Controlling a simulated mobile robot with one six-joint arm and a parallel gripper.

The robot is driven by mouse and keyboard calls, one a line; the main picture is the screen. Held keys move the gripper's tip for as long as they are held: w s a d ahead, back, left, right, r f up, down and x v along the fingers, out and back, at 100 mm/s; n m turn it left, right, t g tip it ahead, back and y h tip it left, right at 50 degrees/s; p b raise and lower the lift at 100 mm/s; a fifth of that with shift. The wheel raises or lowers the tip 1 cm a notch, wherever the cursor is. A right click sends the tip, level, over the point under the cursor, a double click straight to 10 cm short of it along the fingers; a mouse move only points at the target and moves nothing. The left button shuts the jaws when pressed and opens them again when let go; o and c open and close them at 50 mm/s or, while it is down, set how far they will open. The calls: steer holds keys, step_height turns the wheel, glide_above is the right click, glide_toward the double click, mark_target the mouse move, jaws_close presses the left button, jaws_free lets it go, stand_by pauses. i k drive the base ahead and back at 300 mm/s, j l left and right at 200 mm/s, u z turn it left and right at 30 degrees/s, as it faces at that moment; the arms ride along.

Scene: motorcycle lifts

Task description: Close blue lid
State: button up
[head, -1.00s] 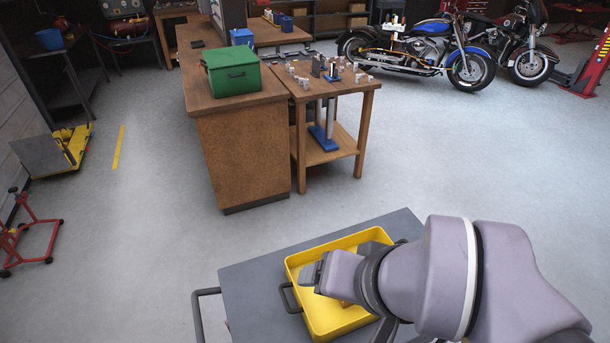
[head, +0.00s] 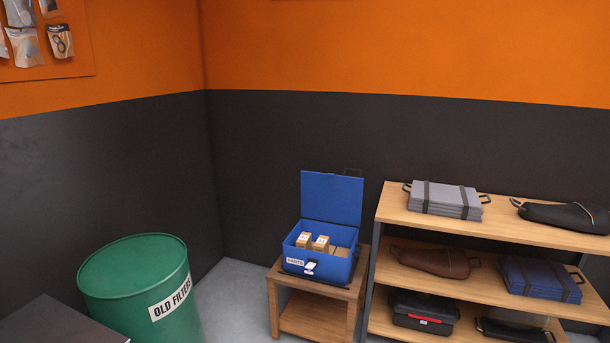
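A blue box (head: 293,257) stands on a small wooden table (head: 349,293) near the room's corner in the head view. Its blue lid (head: 332,198) is open and stands upright at the back of the box. Several small cardboard boxes (head: 320,243) lie inside. A label and a latch show on the front of the blue box. My gripper is not in view.
A green drum (head: 135,268) marked "OLD FILTERS" stands left of the small table. A wooden shelf unit (head: 401,213) with folded mats and bags stands close on its right. A dark surface (head: 62,322) fills the lower left corner. Grey floor shows between drum and table.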

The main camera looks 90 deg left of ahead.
mark_target(330, 197)
steer(key=u, duration=2.85)
steer(key=i+j, duration=0.1)
steer(key=i, duration=1.15)
steer(key=i+j, duration=0.1)
steer(key=i, duration=1.1)
steer(key=i+j, duration=0.1)
steer(key=i, duration=1.15)
